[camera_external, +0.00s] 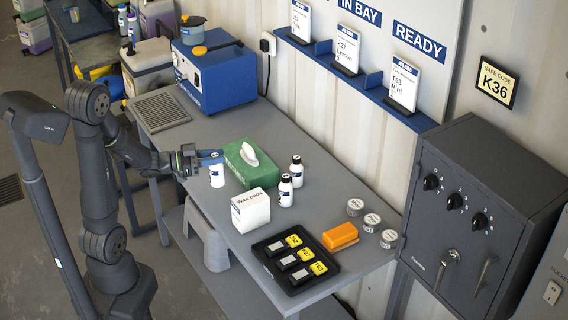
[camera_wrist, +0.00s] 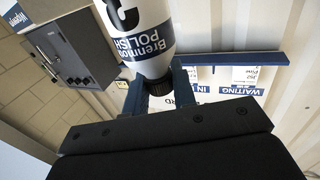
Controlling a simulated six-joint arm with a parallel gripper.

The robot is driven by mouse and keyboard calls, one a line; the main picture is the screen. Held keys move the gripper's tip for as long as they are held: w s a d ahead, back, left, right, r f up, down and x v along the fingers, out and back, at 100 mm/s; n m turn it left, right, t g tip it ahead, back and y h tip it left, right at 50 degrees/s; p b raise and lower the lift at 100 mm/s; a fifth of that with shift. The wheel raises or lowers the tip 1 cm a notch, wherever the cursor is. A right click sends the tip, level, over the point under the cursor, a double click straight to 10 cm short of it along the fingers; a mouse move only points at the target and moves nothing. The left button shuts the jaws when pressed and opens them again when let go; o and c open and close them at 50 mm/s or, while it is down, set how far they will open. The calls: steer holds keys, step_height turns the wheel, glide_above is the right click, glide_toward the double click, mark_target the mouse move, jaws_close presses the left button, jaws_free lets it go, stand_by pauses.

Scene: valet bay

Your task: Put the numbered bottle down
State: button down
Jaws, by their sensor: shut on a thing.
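My gripper (camera_external: 211,155) is shut on a white bottle (camera_external: 217,176) over the left part of the grey table (camera_external: 212,122). In the wrist view, the fingers of my gripper (camera_wrist: 158,86) close around the dark cap of the bottle (camera_wrist: 145,45). Its label reads "POLISH", with a large dark character partly cut off by the frame edge. In the outside view the bottle hangs upright below the fingers. I cannot tell whether its base touches the table. Two white bottles with dark caps, one farther (camera_external: 297,171) and one nearer (camera_external: 286,191), stand to the right.
A green tissue box (camera_external: 240,172) stands close right of the held bottle. A white wax pads box (camera_external: 251,211), black tray (camera_external: 272,269), orange block (camera_external: 340,236) and small tins (camera_external: 372,222) lie further right. A blue machine (camera_external: 213,73) stands behind. The safe (camera_external: 478,215) is right.

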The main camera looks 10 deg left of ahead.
steer(key=shift+r, duration=0.8)
steer(key=shift+w+d+r, duration=0.1)
steer(key=shift+w+r, duration=0.05)
steer(key=shift+r, duration=0.1)
steer(key=w+d+r+n+t+y, duration=0.1)
steer(key=w+d+r+t, duration=0.2)
steer(key=d, duration=0.4)
steer(key=w+d+r+n+y, duration=0.1)
steer(key=w+d+r, duration=0.2)
steer(key=d+r, duration=0.25)
steer(key=w+a+f, duration=0.4)
steer(key=w+f, duration=0.6)
steer(key=f, duration=0.1)
steer(key=shift+a+f, duration=0.3)
steer(key=shift+f, duration=0.05)
steer(key=shift+f, duration=0.1)
steer(key=c, duration=1.2)
jaws_free()
